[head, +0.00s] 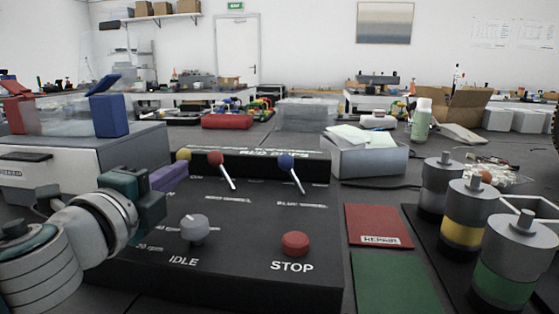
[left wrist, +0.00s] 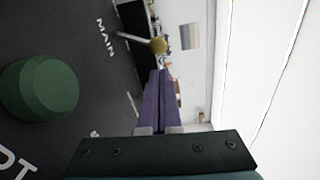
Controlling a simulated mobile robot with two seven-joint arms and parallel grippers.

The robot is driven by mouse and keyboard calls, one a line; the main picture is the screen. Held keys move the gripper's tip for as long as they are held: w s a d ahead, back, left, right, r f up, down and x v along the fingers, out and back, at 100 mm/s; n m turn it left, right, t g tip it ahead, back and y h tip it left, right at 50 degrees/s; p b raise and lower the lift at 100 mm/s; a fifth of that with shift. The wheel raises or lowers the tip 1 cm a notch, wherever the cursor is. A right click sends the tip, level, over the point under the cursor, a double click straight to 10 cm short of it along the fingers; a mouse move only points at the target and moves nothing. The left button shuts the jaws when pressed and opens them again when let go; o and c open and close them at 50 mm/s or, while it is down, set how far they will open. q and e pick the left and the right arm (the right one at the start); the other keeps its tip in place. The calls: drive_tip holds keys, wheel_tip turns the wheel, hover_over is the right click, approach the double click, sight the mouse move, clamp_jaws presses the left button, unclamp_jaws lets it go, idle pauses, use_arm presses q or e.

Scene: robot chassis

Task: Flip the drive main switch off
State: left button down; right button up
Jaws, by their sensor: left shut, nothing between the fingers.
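The black control console (head: 235,262) carries several levers. The main switch is the yellow-tipped lever (head: 183,155) at its left. In the left wrist view the yellow ball and pale stem (left wrist: 158,45) stand beside the printed word MAIN. In the head view my gripper hides the stem. My left gripper (head: 184,171) is at the console's left side, just below the yellow ball in the picture. Its purple fingers (left wrist: 160,73) are shut with nothing between them, and in the wrist view a small gap shows between their tips and the ball. My right gripper is not in view.
A red-tipped lever (head: 215,158) and a blue-tipped lever (head: 286,160) stand right of the main switch. A grey knob (head: 194,229) and red STOP button (head: 295,243) are nearer. A green button (left wrist: 38,88) shows in the wrist view. A grey box (head: 125,150) stands left.

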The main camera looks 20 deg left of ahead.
sight(187, 196)
use_arm(q)
drive_tip(key=shift+w+a, duration=0.2)
drive_tip(key=shift+w, duration=0.75)
drive_tip(key=shift+w+a, duration=0.15)
drive_tip(key=shift+w, duration=0.8)
drive_tip(key=shift+s+a+r+n, duration=0.15)
drive_tip(key=shift+a+r+n, duration=0.25)
drive_tip(key=shift+n, duration=0.4)
drive_tip(key=shift+s+a+r+n, duration=0.1)
drive_tip(key=shift+a+r+n, duration=0.1)
drive_tip(key=shift+a+n, duration=0.3)
drive_tip(key=shift+s+a+r+n, duration=0.1)
drive_tip(key=shift+a+r+n, duration=0.1)
drive_tip(key=shift+n, duration=0.5)
drive_tip(key=n, duration=0.1)
drive_tip(key=a+n+p, duration=0.1)
drive_tip(key=a+n, duration=0.1)
drive_tip(key=shift+s+a+r+n, duration=0.2)
drive_tip(key=shift+s+r+n, duration=0.05)
drive_tip(key=shift+r+n, duration=0.15)
drive_tip(key=shift+d+f, duration=0.1)
drive_tip(key=shift+f, duration=0.05)
